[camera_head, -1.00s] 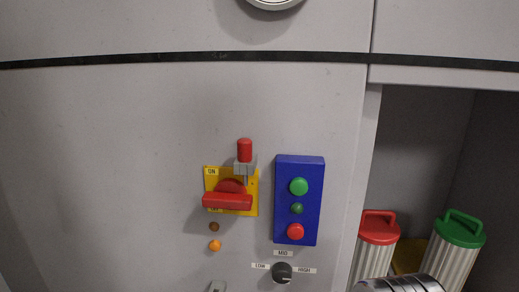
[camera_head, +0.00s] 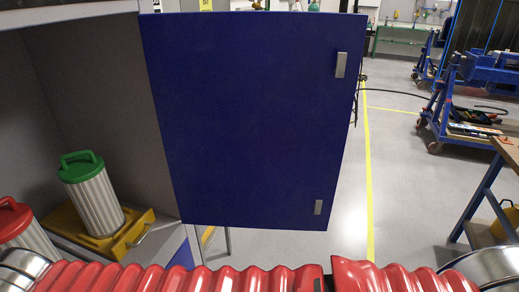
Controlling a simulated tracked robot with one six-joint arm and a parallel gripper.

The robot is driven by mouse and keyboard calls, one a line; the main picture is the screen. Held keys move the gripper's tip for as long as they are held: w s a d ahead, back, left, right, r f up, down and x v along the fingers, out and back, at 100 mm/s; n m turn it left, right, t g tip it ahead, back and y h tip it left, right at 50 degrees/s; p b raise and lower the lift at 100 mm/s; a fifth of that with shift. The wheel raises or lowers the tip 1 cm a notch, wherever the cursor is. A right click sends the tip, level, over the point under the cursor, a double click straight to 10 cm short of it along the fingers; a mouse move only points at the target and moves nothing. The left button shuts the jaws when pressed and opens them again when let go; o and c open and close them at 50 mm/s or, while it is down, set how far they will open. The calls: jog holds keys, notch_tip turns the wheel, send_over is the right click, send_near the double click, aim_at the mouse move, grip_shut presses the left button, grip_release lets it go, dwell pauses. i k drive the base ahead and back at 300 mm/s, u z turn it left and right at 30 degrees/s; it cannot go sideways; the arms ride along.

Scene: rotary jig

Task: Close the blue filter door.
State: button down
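The blue filter door (camera_head: 250,120) stands open, swung out to the right of the cabinet opening. Its broad flat face is toward me, with two small silver fittings (camera_head: 340,65) near its right edge, one high and one low. The cabinet compartment (camera_head: 85,75) to its left is uncovered. Inside it a filter with a green handle cap (camera_head: 95,195) stands on a yellow base, and a filter with a red cap (camera_head: 20,225) is beside it, cut off by the left edge. My gripper is not in view.
A red corrugated hose (camera_head: 180,278) crosses the bottom of the view in front of the door. Clear grey floor with a yellow line (camera_head: 367,170) lies right of the door. A blue cart (camera_head: 470,100) and a workbench (camera_head: 510,150) stand farther right.

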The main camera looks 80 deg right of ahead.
aim_at(254, 115)
jog(key=z, duration=0.05)
jog(key=k, duration=0.9)
jog(key=z, duration=3.3)
jog(key=i, duration=0.1)
jog(key=z, duration=0.25)
